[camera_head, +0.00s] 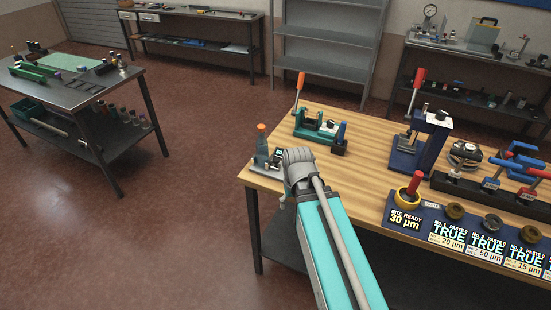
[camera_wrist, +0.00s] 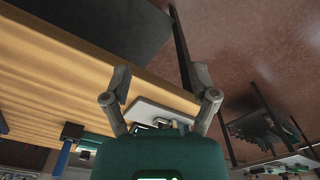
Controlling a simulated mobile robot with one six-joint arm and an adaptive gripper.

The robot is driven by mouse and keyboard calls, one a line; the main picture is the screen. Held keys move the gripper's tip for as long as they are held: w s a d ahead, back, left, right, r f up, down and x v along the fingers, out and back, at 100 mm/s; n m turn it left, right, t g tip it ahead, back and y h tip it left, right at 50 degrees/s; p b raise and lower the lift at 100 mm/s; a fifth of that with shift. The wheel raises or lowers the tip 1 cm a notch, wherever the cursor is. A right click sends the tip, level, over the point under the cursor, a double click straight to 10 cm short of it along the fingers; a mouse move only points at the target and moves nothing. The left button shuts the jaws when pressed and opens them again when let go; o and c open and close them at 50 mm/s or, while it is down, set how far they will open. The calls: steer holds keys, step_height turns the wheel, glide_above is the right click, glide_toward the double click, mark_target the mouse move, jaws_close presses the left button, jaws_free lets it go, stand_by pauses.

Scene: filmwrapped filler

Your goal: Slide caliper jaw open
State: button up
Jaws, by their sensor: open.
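A small grey device with an orange-topped post (camera_head: 262,140) and a little lit display stands at the near-left corner of the wooden table; I cannot tell for sure that it is the caliper. My arm partly hides it. In the wrist view, my gripper (camera_wrist: 162,84) is open, with its two grey fingers spread and nothing held between them. A flat light-grey plate (camera_wrist: 160,114) shows between the fingers, close to the palm, with a small lit display partly hidden by the gripper body. No caliper jaw can be made out.
The wooden table (camera_head: 365,140) also carries a green fixture (camera_head: 317,127), a blue press (camera_head: 432,140) and a blue gauge board (camera_head: 480,240). Its left edge is close to my gripper. Open floor (camera_head: 195,210) lies to the left, before another bench (camera_head: 75,95).

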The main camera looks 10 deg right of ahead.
mark_target(276, 159)
steer(key=w+d+r+n+t+y+p, duration=0.1)
steer(key=w+r+n+p, duration=0.1)
steer(key=w, duration=0.9)
steer(key=w+d+r+n+t+y+p, duration=0.1)
steer(key=w+d+r+n+t+p, duration=0.1)
steer(key=w, duration=1)
step_height(276, 159, up, 3)
steer(key=shift+r+n+t+p, duration=0.1)
steer(key=shift+n+t+p, duration=0.2)
steer(key=shift+n+p, duration=0.6)
steer(key=shift+w+b, duration=0.1)
steer(key=shift+b, duration=0.2)
steer(key=b+x, duration=1.2)
steer(key=x, duration=0.1)
steer(key=shift+a+f, duration=0.25)
steer(key=shift+f, duration=0.1)
jaws_close()
